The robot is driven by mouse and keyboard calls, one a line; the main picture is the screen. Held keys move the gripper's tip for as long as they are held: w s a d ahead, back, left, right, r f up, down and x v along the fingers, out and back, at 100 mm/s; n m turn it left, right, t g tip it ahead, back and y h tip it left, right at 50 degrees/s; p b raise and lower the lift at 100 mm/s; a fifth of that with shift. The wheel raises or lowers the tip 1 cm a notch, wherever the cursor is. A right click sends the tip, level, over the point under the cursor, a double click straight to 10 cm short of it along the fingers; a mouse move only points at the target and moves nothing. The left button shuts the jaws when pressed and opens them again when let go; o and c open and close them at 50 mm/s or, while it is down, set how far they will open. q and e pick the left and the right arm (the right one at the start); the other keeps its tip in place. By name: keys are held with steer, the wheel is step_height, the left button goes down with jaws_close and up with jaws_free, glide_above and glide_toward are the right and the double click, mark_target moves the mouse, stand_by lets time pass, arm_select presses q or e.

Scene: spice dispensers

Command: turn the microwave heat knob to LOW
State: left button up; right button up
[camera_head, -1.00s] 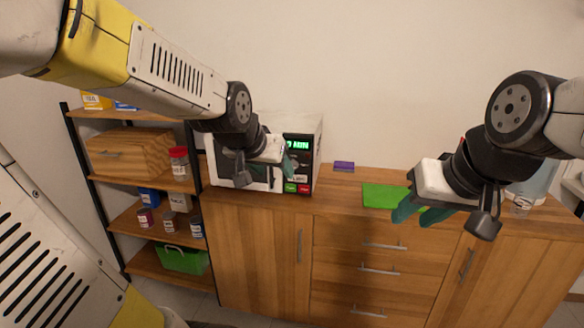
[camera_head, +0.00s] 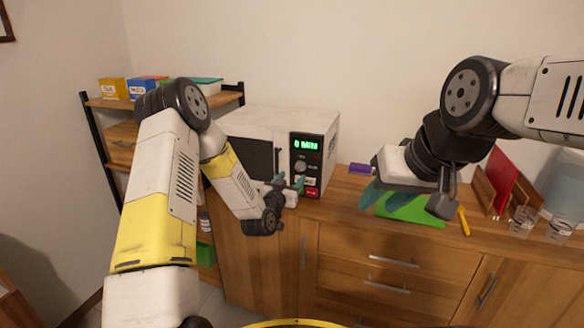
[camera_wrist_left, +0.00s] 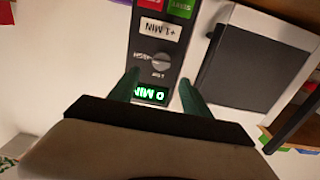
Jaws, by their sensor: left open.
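The microwave (camera_head: 262,122) stands on the left end of the wooden cabinet, its display reading 0 MIN. Its round grey heat knob (camera_head: 300,166) sits on the black control panel below the display. The knob also shows in the left wrist view (camera_wrist_left: 161,60), upside down, with small labels beside it; its exact setting is hard to read. My left gripper (camera_head: 290,182) is open and empty in front of the lower panel. In the wrist view its teal fingers (camera_wrist_left: 158,84) point at the panel on either side, apart from the knob. My right gripper (camera_head: 385,198) looks open and empty above the green mat.
Green and red buttons (camera_wrist_left: 152,4) and a +1 MIN label are near the knob. A green mat (camera_head: 425,215), a purple block (camera_head: 360,169), an orange-yellow stick (camera_head: 464,221) and glasses (camera_head: 523,220) are on the cabinet top. A shelf (camera_head: 105,103) stands left.

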mark_target(299, 168)
arm_select(q)
steer(key=x, duration=0.7)
steer(key=shift+w+f, duration=0.1)
steer(key=shift+w, duration=0.35)
jaws_close()
